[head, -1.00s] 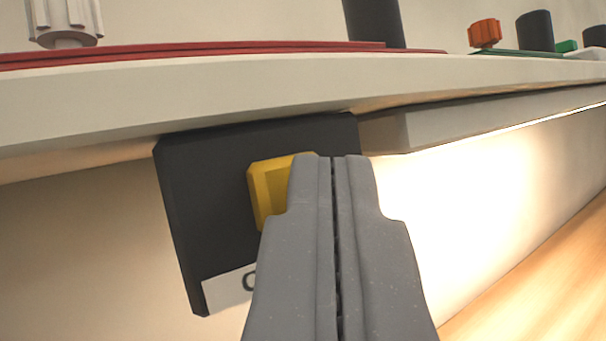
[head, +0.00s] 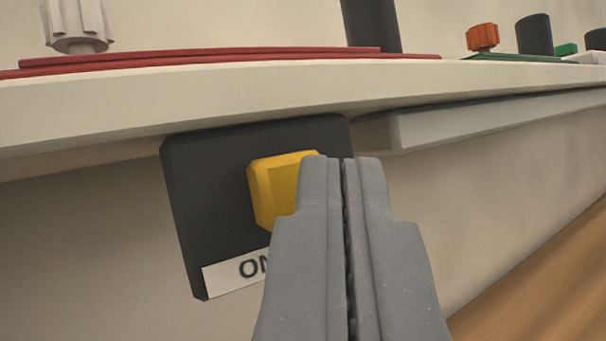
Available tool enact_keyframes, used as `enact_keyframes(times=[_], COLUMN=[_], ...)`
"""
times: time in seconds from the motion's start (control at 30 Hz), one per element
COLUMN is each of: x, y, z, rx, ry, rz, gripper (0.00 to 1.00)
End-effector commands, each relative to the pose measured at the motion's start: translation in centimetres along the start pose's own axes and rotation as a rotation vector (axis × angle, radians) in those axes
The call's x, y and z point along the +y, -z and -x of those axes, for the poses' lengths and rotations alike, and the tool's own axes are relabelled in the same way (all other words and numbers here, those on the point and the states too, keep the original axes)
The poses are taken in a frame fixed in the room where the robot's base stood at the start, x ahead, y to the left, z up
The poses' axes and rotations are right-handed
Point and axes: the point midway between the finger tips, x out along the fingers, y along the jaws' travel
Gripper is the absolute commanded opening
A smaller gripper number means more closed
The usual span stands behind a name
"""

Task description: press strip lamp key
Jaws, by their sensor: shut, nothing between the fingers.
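The strip lamp key is a yellow button (head: 273,192) on a dark plate (head: 210,215) mounted under the front of a pale shelf. A white label (head: 228,275) below the button shows the letters "ON", partly covered. My gripper (head: 342,160) is shut and empty, with its fingertips over the right part of the button, hiding that side. I cannot tell whether the tips touch it. The strip lamp (head: 480,121) runs under the shelf to the right of the plate and is dark.
The shelf (head: 250,92) spans the view above the gripper. On it are a red mat (head: 200,57), a white ribbed knob (head: 76,25), a dark cylinder (head: 371,25), an orange part (head: 482,37) and another dark cylinder (head: 534,34). A wooden surface (head: 545,270) lies at lower right.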

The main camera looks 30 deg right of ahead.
Motion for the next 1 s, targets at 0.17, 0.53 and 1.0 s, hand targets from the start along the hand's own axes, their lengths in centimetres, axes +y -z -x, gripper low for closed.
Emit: enact_keyframes(times=[0.17, 0.53, 1.0], x=[0.2, 1.7, 3.1], y=[0.2, 1.6, 3.0], z=[0.3, 2.5, 4.2], rx=[0.001, -0.001, -0.001], ry=[0.0, 0.001, 0.0], rz=[0.0, 0.0, 0.001], gripper=[0.0, 0.0, 0.0])
